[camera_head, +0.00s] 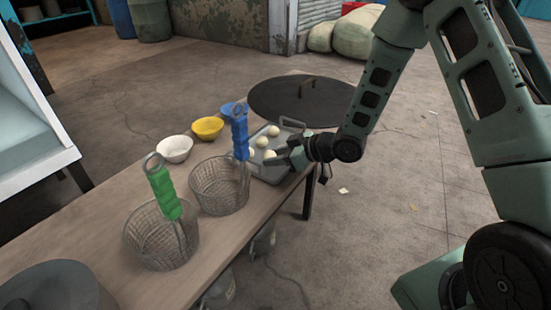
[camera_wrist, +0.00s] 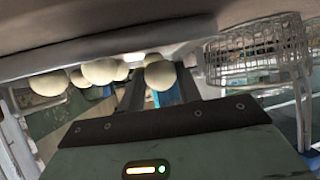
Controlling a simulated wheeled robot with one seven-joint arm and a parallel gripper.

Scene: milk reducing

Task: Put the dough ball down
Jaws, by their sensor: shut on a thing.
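Several pale dough balls (camera_head: 262,142) sit on a grey metal tray (camera_head: 284,180) on the table. My gripper (camera_head: 283,159) is low over the tray's right part. In the wrist view, which looks upside down, my gripper (camera_wrist: 160,88) is shut on a dough ball (camera_wrist: 159,74) between its two dark fingers. The other dough balls (camera_wrist: 100,71) show left of it, close by. I cannot tell whether the held ball touches the tray. In the head view I cannot tell which ball is the held one.
A wire basket with a blue handle (camera_head: 240,130) stands just left of the tray, and one with a green handle (camera_head: 163,190) is nearer. White (camera_head: 175,149), yellow (camera_head: 208,128) and blue bowls (camera_head: 228,108) line the far side. A large dark round lid (camera_head: 301,98) lies behind the tray.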

